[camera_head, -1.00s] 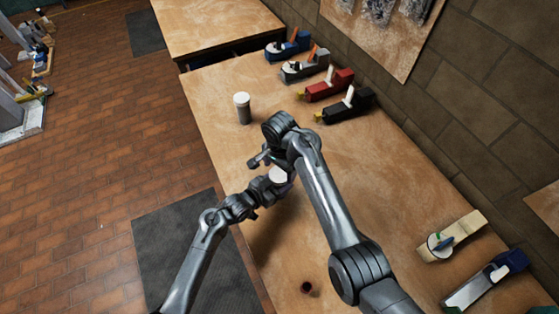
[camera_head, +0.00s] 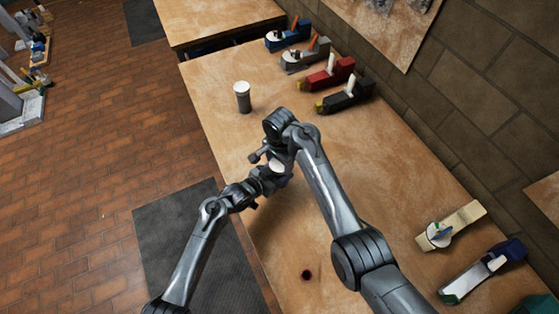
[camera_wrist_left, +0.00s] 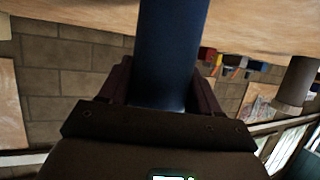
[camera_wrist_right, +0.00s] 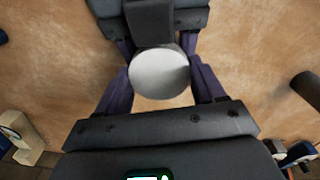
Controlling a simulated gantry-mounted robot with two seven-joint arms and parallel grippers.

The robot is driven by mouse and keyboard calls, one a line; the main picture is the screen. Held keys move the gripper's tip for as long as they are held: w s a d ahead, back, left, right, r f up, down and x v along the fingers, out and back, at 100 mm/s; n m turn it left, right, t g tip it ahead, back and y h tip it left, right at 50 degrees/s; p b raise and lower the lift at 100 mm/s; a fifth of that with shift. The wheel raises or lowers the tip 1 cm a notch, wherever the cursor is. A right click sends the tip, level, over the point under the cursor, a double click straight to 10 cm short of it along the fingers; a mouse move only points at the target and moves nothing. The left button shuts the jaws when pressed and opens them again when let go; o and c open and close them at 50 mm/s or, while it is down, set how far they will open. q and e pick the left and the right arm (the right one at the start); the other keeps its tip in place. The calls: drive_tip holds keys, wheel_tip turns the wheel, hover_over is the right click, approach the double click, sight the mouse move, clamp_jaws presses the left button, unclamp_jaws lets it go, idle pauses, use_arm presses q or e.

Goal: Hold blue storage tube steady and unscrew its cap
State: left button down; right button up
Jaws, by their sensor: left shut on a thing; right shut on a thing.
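The blue storage tube (camera_wrist_left: 167,55) stands out dark blue in the left wrist view, between the fingers of my left gripper (camera_wrist_left: 165,88), which is shut on it. Its white round cap (camera_wrist_right: 158,72) is in the right wrist view, between the purple fingers of my right gripper (camera_wrist_right: 160,80), which is shut on it. In the head view the cap (camera_head: 276,168) shows only partly beneath my right gripper. The tube's body is hidden there by my arms, and its lower end is out of view in the left wrist view.
A grey container with a white lid (camera_head: 243,98) stands apart on the wooden bench (camera_head: 215,85). Red (camera_head: 330,75) and black (camera_head: 347,95) hand planes are among several tools along the wall. A small dark hole or spot (camera_head: 306,274) marks the near bench. The bench's middle right is clear.

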drive_tip(key=n, duration=0.6)
drive_tip(key=shift+n, duration=0.4)
drive_tip(key=o, duration=1.2)
drive_tip(key=shift+c, duration=0.2)
drive_tip(key=shift+r, duration=0.1)
